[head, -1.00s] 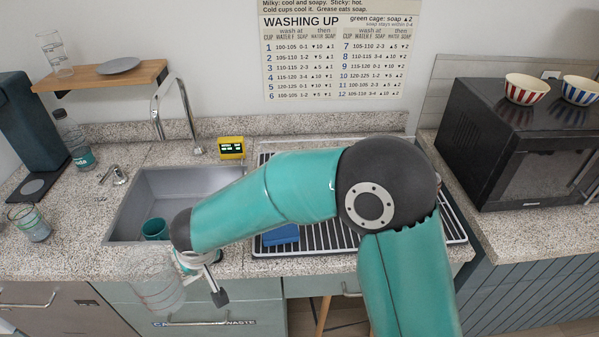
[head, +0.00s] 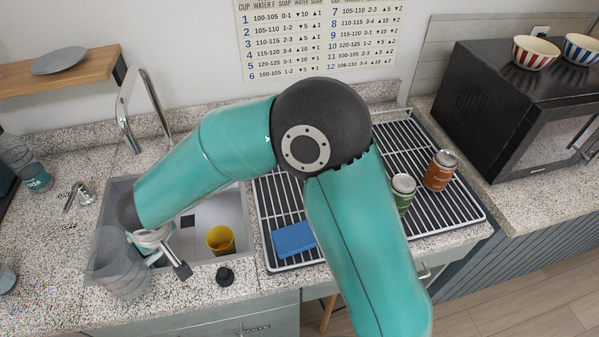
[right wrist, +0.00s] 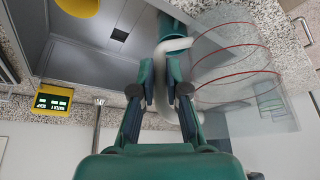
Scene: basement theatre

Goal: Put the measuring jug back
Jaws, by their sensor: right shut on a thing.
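The measuring jug (head: 116,268) is clear, with a pale handle. In the head view it shows over the front left corner of the sink (head: 250,215). My right gripper (head: 166,251) is at the jug's right side. In the right wrist view the gripper (right wrist: 160,92) is shut on the pale handle, and the jug (right wrist: 232,65), with red lines around it, stands out to the right. Whether the jug touches anything below is unclear. My left gripper is in neither current view.
A black knob (head: 225,276) is at the front rim. A shelf (head: 60,72) holds a plate.

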